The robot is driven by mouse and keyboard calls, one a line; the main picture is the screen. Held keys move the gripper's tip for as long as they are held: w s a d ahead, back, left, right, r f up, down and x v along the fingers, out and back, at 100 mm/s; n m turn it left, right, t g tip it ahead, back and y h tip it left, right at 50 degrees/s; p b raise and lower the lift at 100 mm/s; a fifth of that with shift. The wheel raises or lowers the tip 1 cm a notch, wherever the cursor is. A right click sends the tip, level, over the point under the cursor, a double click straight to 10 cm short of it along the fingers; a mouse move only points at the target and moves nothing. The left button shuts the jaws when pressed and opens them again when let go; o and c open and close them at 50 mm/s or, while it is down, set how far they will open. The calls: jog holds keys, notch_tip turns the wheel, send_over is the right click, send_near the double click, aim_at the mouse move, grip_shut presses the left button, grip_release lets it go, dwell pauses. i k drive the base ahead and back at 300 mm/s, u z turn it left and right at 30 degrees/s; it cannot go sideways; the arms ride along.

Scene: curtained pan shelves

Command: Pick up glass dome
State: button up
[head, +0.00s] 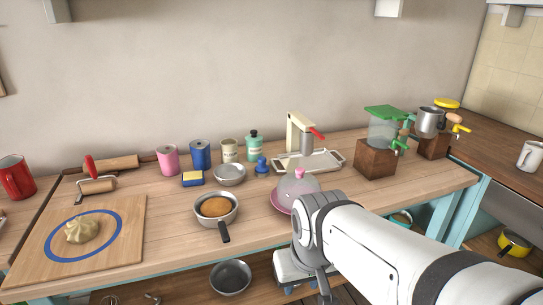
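The glass dome (298,188) is a clear cover with a pink knob on top. It sits on a pink plate (279,203) near the front edge of the wooden counter. My arm covers part of the plate's right side. My gripper (305,283) is at the lower middle, in front of and below the counter edge, apart from the dome. It looks empty, but its fingers are mostly hidden by my wrist and the picture's lower edge, so its opening cannot be made out.
A pan with brown food (216,207) stands left of the dome, its handle toward the front. A blue-topped stamp (262,167) and a metal tray (318,161) are behind. A dispenser on a wooden block (376,158) stands at the right. A lower shelf holds a bowl (230,278).

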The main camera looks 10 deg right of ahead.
aim_at(293, 185)
jog(key=z, duration=0.15)
jog(key=i, duration=0.85)
jog(key=z, duration=0.3)
